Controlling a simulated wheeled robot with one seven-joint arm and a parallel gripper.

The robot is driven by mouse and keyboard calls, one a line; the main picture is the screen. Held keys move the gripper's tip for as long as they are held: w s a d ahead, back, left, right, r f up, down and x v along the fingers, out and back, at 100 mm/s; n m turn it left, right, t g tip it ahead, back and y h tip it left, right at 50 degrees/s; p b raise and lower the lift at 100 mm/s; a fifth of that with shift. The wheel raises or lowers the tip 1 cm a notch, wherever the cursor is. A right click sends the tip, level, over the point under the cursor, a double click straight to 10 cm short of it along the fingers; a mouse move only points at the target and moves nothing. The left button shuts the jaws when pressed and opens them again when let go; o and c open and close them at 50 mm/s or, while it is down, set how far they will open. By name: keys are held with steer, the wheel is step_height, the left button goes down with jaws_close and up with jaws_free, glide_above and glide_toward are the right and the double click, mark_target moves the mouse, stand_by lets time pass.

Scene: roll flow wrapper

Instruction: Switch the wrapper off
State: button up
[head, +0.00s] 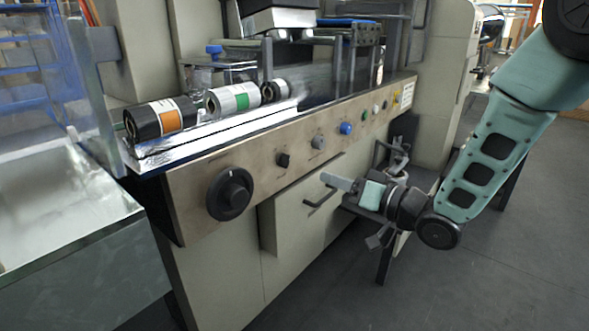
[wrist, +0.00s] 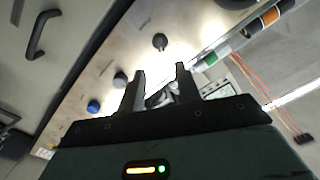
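The wrapper's slanted control panel (head: 270,176) carries a large black rotary dial (head: 230,194) at its left end. To the right along it are a small black knob (head: 283,160), a grey knob (head: 319,142), a blue knob (head: 346,128) and several small buttons. My gripper (head: 350,210) is in front of the panel's right half, below the knobs and apart from them. In the wrist view my gripper (wrist: 161,70) is open, with nothing held between its fingers. That view also shows the small black knob (wrist: 160,41), grey knob (wrist: 120,79) and blue knob (wrist: 93,106); the large dial (wrist: 235,3) is cut off at the top.
Film rolls with orange (head: 158,120) and green (head: 233,98) labels lie above the panel. A cabinet door with a black handle (head: 322,198) is below it, close to my gripper. A metal tray (head: 70,235) stands at the left. Floor (head: 510,260) at the right is clear.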

mark_target(289, 163)
steer(key=b+x, duration=0.2)
steer(key=x, duration=0.9)
steer(key=shift+w+a, duration=0.3)
jaws_close()
